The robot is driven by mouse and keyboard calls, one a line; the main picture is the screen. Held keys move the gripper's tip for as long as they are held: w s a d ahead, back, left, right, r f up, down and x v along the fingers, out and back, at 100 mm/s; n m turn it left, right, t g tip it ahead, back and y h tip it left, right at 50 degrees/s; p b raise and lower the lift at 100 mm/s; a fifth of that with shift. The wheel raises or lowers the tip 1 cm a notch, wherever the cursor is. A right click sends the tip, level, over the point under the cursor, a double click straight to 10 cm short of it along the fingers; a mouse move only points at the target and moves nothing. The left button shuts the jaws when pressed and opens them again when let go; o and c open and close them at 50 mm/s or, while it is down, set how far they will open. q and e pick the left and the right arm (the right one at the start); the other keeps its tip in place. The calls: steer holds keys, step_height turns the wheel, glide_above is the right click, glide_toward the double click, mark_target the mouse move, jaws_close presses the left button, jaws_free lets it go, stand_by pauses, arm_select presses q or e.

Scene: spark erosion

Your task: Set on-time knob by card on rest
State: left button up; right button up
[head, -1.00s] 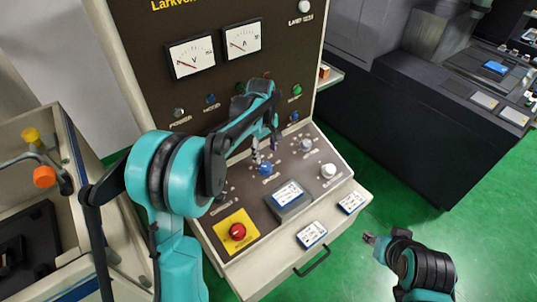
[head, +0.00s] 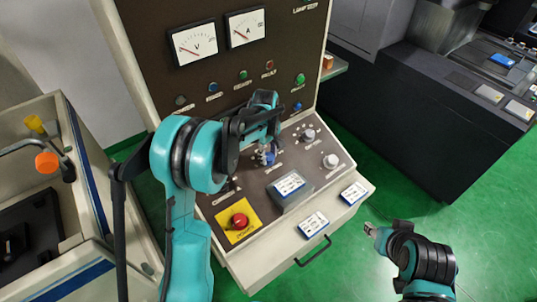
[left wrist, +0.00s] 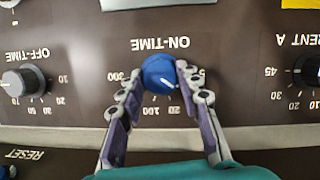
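The blue on-time knob (left wrist: 160,74) is in the middle of the left wrist view, where the panel lettering is upside down. Its white mark points to the lower right of that picture. My left gripper (left wrist: 159,76) has one finger on each side of the knob, tips very near its sides; firm contact is not clear. In the head view my left gripper (head: 264,148) is over the blue knob (head: 269,158) and partly hides it. A white and blue card (head: 289,185) lies on the dark rest (head: 294,201); its text is unreadable. My right gripper (head: 371,229) is right of the console, away from it.
The off-time knob (left wrist: 22,82) and current knob (left wrist: 308,72) flank the on-time knob. A red stop button (head: 239,220) on a yellow plate is at the console's front left. Two more cards (head: 313,224) (head: 354,192) lie on the front ledge. Green floor is clear at right.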

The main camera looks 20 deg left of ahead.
arm_select(q)
steer(key=shift+c, duration=1.1)
steer(key=m+b, duration=0.1)
steer(key=m, duration=0.1)
steer(key=shift+d+f+m+g, duration=0.1)
steer(key=shift+m+g, duration=0.2)
steer(key=shift+g, duration=0.1)
steer(key=m+y+b, duration=0.1)
steer(key=m, duration=0.2)
steer(key=shift+w+d+g, duration=0.1)
steer(key=shift+w+g, duration=0.05)
steer(key=shift+g, duration=0.25)
steer(key=m+y, duration=0.1)
steer(key=m, duration=0.1)
steer(key=m+b, duration=0.1)
steer(key=m, duration=0.1)
steer(key=shift+d+m+y+b, duration=0.15)
steer(key=shift+m+y+b, duration=0.15)
steer(key=shift+y, duration=0.1)
steer(key=shift+m+g+y+b, duration=0.3)
steer(key=shift+m+y+b, duration=0.15)
steer(key=shift+m, duration=1.05)
